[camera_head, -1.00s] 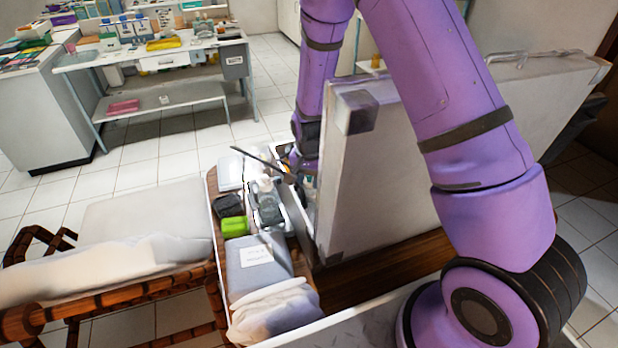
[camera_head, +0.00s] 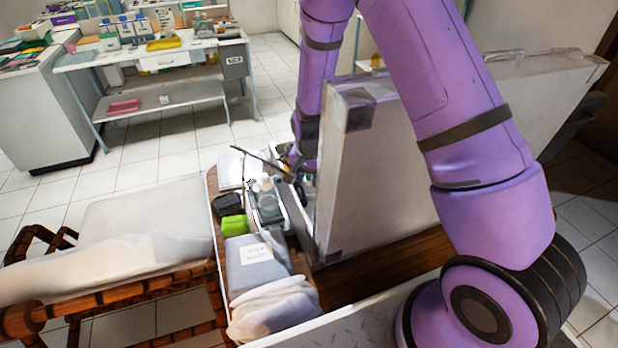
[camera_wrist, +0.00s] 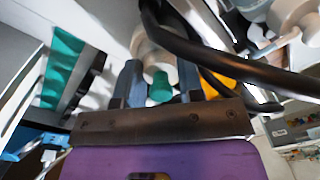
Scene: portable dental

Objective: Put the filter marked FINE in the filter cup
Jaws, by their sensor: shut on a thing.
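In the wrist view my gripper (camera_wrist: 160,72) has its two blue-grey fingers around a small green piece (camera_wrist: 160,89), shut on it. No marking can be read on this piece, so I cannot tell whether it is the filter marked FINE. A round cream-white part (camera_wrist: 150,48) lies just beyond the fingertips, partly covered by a black hose; I cannot tell whether it is the filter cup or touches the held piece. In the head view my gripper (camera_head: 294,172) is small, low beside the open case, and its fingers are mostly hidden.
A black hose (camera_wrist: 230,65) crosses close over the fingers. The raised case lid (camera_head: 385,170) stands right of my gripper. Bottles in a tray (camera_head: 267,205), a green box (camera_head: 234,225) and a grey pack (camera_head: 255,265) sit nearby. White cylinders (camera_wrist: 290,15) hang at upper right.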

